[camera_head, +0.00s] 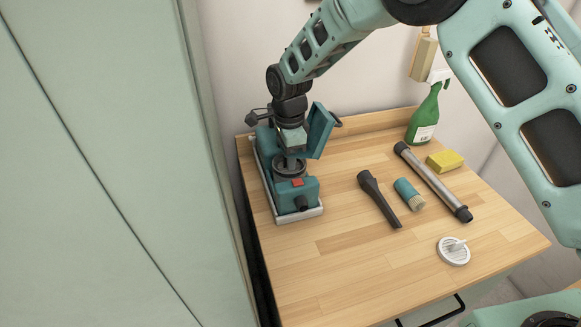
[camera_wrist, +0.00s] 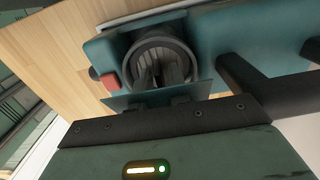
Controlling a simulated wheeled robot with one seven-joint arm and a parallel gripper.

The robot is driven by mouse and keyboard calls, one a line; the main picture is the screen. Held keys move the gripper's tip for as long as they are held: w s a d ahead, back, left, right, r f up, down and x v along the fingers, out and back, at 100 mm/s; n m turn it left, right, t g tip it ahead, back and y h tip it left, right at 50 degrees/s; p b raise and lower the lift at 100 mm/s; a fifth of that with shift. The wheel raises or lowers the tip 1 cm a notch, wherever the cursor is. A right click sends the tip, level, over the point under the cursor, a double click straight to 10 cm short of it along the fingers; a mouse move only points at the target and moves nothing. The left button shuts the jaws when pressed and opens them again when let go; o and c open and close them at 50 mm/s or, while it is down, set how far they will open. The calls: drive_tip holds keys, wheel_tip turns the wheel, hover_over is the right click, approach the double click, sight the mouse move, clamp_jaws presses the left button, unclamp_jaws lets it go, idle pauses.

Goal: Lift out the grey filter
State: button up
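The teal vacuum body (camera_head: 305,192) stands on a pale tray at the left of the bench, its lid (camera_head: 320,130) raised. In the wrist view its round dark chamber (camera_wrist: 133,52) is open upward. The grey ribbed filter (camera_wrist: 157,49) sits inside the chamber. My gripper (camera_wrist: 161,72) points down into the chamber, with both fingertips at the filter and a narrow dark gap between them. In the head view my gripper (camera_head: 290,160) is right over the chamber. Whether the fingers are clamped on part of the filter is too dark to tell.
A red latch (camera_head: 297,182) is on the body's front. A black nozzle (camera_head: 379,198), a teal-and-beige cylinder (camera_head: 408,193), a metal tube (camera_head: 433,181), a yellow sponge (camera_head: 445,160), a green spray bottle (camera_head: 424,115) and a white slotted disc (camera_head: 453,251) lie or stand rightward. The front bench is clear.

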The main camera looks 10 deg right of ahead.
drive_tip(key=shift+s+f, duration=0.1)
drive_tip(key=shift+f, duration=0.1)
clamp_jaws()
drive_tip(key=shift+r+p, duration=0.95)
drive_tip(key=shift+r, duration=0.65)
drive_tip(key=shift+r, duration=0.2)
drive_tip(key=shift+r+p, duration=1)
drive_tip(key=shift+r, duration=0.3)
drive_tip(key=shift+r, duration=0.1)
drive_tip(key=shift+r+p, duration=1)
drive_tip(key=shift+r, duration=0.4)
